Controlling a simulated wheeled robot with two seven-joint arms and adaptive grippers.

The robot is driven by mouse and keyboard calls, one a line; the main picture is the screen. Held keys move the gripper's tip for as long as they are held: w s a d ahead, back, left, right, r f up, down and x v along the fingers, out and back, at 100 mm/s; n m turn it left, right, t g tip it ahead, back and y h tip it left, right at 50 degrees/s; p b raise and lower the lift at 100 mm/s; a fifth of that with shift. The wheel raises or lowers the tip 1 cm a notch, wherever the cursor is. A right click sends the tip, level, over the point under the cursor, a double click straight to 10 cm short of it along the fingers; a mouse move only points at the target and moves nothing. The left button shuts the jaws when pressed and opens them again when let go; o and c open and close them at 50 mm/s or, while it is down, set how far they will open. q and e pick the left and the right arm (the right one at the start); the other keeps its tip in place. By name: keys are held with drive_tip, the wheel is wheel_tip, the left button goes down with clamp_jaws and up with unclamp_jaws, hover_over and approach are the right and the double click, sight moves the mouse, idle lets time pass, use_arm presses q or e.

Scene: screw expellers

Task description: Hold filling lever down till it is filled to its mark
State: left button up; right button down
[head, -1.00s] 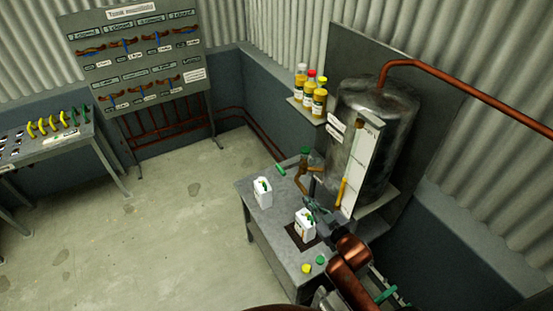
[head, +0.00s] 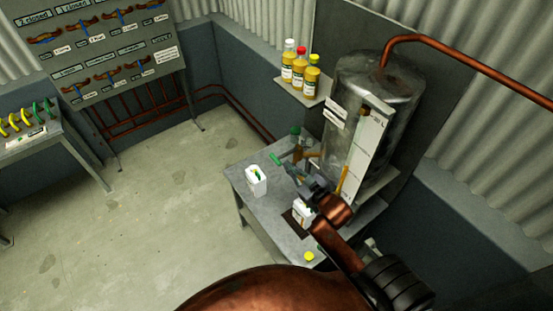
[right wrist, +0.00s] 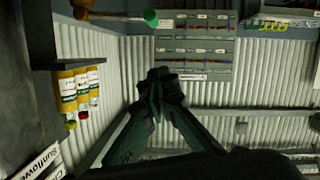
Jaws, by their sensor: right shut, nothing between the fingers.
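A white jug (head: 302,214) stands below the tap, partly hidden by my arm. The white gauge board (head: 368,140) with an orange column is on the tank. My left gripper is not in view.
Another white jug (head: 256,182) stands on the grey table (head: 270,220), with a yellow cap (head: 309,256) near its front. Bottles (head: 299,72) stand on a shelf above.

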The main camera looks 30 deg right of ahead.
drive_tip(key=r+p+x, duration=0.1)
drive_tip(key=x, duration=0.3)
drive_tip(key=p, duration=0.1)
hover_over(277, 163)
drive_tip(key=f, duration=0.2)
wheel_tip(277, 163, down, 3)
drive_tip(key=shift+s+f+p, duration=0.1)
drive_tip(key=shift+p, duration=0.3)
drive_tip(key=shift+f, duration=0.25)
drive_tip(key=shift+d+f, duration=0.1)
drive_tip(key=shift+f, duration=0.1)
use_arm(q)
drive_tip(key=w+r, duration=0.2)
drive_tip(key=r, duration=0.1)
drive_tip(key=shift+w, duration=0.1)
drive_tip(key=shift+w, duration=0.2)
